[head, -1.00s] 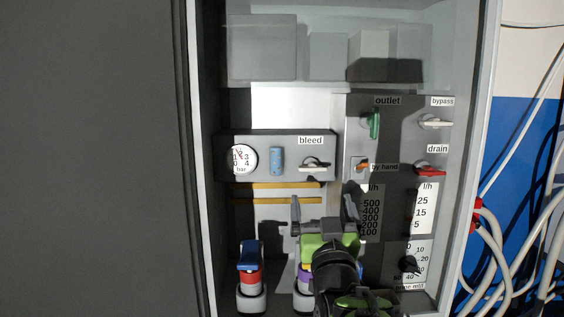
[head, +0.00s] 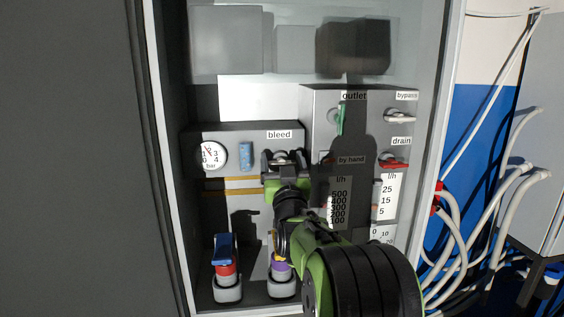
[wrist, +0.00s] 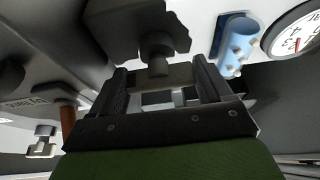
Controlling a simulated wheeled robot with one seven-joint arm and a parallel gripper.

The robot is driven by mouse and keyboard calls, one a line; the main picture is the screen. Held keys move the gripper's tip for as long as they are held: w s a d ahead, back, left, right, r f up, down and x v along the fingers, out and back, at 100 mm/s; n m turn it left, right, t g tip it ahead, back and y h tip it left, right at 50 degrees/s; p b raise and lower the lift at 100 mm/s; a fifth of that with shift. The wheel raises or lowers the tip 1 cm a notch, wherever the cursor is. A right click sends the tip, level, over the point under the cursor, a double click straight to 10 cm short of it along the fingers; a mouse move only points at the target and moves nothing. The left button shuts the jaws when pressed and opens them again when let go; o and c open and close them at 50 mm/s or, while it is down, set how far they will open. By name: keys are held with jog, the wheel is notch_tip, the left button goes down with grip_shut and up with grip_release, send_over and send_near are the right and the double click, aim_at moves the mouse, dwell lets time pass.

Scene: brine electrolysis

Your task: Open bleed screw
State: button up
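The bleed screw (head: 281,158) is a small handle under the bleed label on the grey bleed block. My gripper (head: 288,160) is right in front of it and hides part of it. In the wrist view, the screw's stub (wrist: 157,55) sits just beyond the gap of my gripper (wrist: 160,82), roughly centred between the two fingers. The fingers stand apart with a gap between them. I cannot tell whether either finger touches the screw.
A pressure gauge (head: 213,156) and a blue cylinder (head: 246,155) sit left of the screw. A panel on the right carries a green outlet handle (head: 340,118), a pale bypass handle (head: 399,117) and a red drain handle (head: 393,163). The cabinet frame (head: 440,110) bounds the right side.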

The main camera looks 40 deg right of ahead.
jog(key=c, duration=0.5)
